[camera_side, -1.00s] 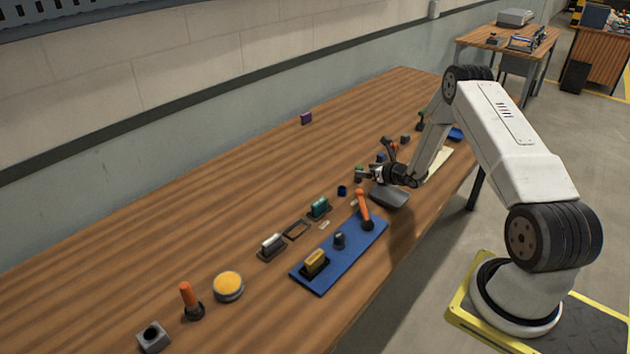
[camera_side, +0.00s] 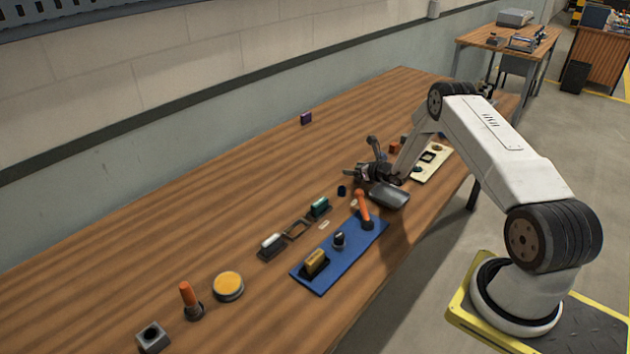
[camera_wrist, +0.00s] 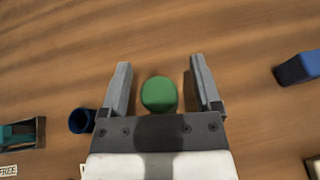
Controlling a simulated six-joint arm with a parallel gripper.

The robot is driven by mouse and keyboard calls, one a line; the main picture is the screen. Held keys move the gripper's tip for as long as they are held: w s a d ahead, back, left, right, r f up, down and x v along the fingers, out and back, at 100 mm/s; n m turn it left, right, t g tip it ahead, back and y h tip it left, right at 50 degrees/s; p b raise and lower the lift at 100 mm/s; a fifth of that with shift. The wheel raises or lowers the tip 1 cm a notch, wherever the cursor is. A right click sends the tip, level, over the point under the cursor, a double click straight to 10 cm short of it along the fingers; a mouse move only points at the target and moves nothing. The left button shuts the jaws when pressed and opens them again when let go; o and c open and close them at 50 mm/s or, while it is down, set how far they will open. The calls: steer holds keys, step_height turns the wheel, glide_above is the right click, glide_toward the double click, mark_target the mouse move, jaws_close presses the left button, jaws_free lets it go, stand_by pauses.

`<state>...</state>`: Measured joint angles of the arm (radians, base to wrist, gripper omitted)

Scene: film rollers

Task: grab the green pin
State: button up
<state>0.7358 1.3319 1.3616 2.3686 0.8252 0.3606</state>
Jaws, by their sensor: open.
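The green pin (camera_wrist: 159,94) shows in the wrist view as a round green top between the two fingers of my gripper (camera_wrist: 160,85). The fingers stand apart on either side of it, with a gap on each side. In the side view my gripper (camera_side: 352,174) is low over the middle of the wooden table. The green pin cannot be made out there, as the gripper covers that spot.
A dark blue cup-like piece (camera_wrist: 82,121) lies just left of my left finger, and a blue block (camera_wrist: 298,68) is to the right. A teal block in a holder (camera_side: 319,207) and a blue board (camera_side: 341,254) with an orange-handled lever (camera_side: 363,207) stand nearby.

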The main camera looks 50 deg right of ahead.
steer(key=shift+w+f, duration=0.1)
steer(key=shift+w, duration=0.1)
stand_by(0.4)
jaws_close()
